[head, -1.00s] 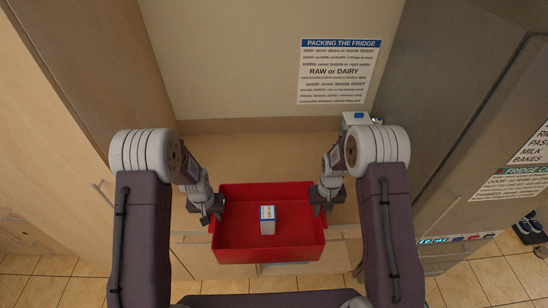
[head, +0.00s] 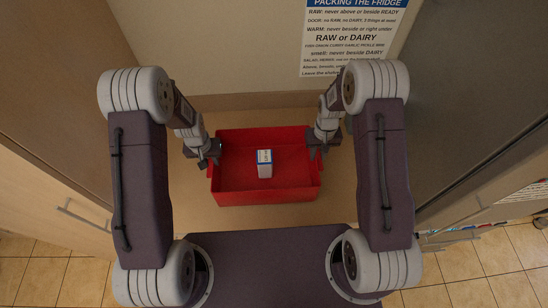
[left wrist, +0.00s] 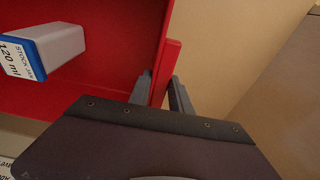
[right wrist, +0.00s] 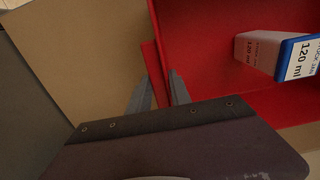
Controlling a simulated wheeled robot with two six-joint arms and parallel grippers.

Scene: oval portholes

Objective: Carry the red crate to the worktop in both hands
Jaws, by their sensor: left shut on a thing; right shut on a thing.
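The red crate (head: 266,197) is level between my grippers, over the tan worktop (head: 190,190). I cannot tell whether its base touches the surface. A small white jar with a blue-edged label (head: 264,170) stands inside it; the label shows "120 ml" in the right wrist view (right wrist: 262,52). My left gripper (head: 214,152) is shut on the crate's left side, and its fingers straddle a red wall tab in the left wrist view (left wrist: 162,92). My right gripper (head: 317,146) is shut on the right side likewise. The crate's underside is hidden.
A fridge-packing notice (head: 352,38) hangs on the wall behind the worktop. A grey fridge (head: 470,110) stands to the right and a tall wooden panel (head: 60,90) to the left. Bare worktop shows around the crate. The tiled floor (head: 470,285) shows at the bottom corners.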

